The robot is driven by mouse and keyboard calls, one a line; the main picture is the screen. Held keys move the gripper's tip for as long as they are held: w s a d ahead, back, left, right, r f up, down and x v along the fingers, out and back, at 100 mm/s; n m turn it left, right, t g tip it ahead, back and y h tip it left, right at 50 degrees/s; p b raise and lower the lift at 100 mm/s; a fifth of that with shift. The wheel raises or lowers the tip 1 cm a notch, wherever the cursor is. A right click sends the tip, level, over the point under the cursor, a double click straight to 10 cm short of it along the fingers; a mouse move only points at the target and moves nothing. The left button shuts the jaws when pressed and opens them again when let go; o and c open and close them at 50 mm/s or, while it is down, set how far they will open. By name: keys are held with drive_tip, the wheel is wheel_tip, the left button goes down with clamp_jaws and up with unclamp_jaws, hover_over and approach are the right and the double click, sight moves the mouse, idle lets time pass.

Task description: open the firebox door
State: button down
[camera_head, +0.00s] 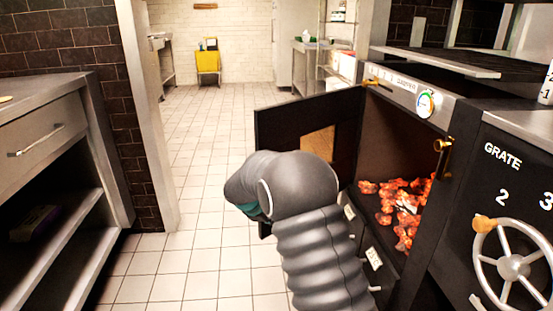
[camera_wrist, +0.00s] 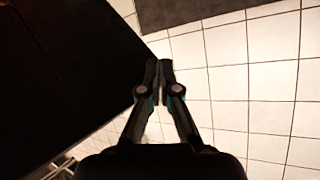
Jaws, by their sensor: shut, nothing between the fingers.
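The firebox door (camera_head: 287,125) is a dark panel standing swung out wide from the oven front, with a tan patch on its face. The firebox (camera_head: 390,130) behind it is open and shows glowing orange coals (camera_head: 400,208). In the head view my arm covers the lower part of the door and hides my gripper. In the wrist view my gripper (camera_wrist: 158,66) is shut and empty, its fingertips together beside the edge of a large dark panel (camera_wrist: 60,70), which looks like the door. I cannot tell whether they touch it.
A brass latch (camera_head: 442,158) is on the right of the firebox opening. A grate handwheel (camera_head: 513,266) is at the far right. A steel counter with shelves (camera_head: 60,190) stands at left. The tiled floor (camera_head: 200,150) between is clear, back to a yellow cart (camera_head: 208,62).

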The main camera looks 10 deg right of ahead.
drive_tip(key=w+d+r+n+t+y, duration=0.2)
drive_tip(key=d+r+n+t+y, duration=0.1)
drive_tip(key=d+r+t+y, duration=0.6)
drive_tip(key=s+d+r+n+t+y, duration=0.1)
drive_tip(key=s+r+n+y, duration=0.6)
drive_tip(key=r, duration=0.4)
drive_tip(key=x, duration=1.3)
drive_tip(key=shift+h, duration=0.4)
drive_tip(key=shift+w, duration=0.1)
